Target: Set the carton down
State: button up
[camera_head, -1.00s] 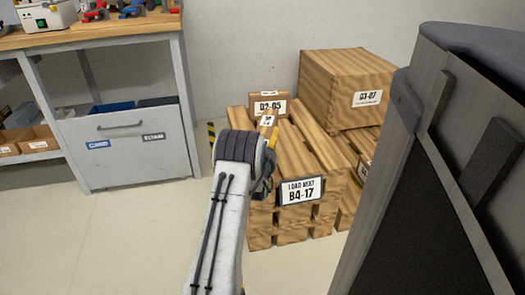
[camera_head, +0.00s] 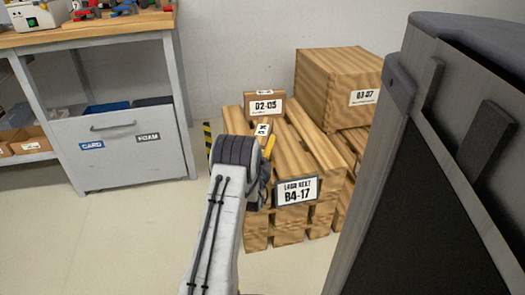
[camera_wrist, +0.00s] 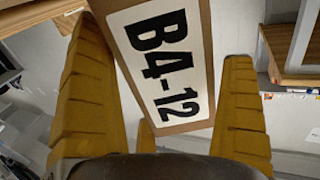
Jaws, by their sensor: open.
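The carton labelled B4-12 (camera_wrist: 165,60) fills the space between the two yellow fingers of my gripper (camera_wrist: 165,110) in the wrist view. Its left edge lies close to the left finger; contact on either side is hard to judge. In the head view a small part of the carton with a white label (camera_head: 262,130) shows just beyond my gripper (camera_head: 266,150), over the wooden pallet stack (camera_head: 310,155). My gripper is open around the carton. My wrist hides the carton's lower part, so whether it rests on the slats cannot be seen.
A carton labelled D2-05 (camera_head: 265,106) stands behind on the stack. A large wooden crate labelled D3-07 (camera_head: 338,88) is at the back right. A LOAD NEXT B4-17 sign (camera_head: 298,190) hangs on the stack's front. A workbench (camera_head: 90,35) stands left. Open floor lies between.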

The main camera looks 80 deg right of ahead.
jog(key=a+p, duration=0.9)
jog(key=a, duration=0.3)
dwell(0.4)
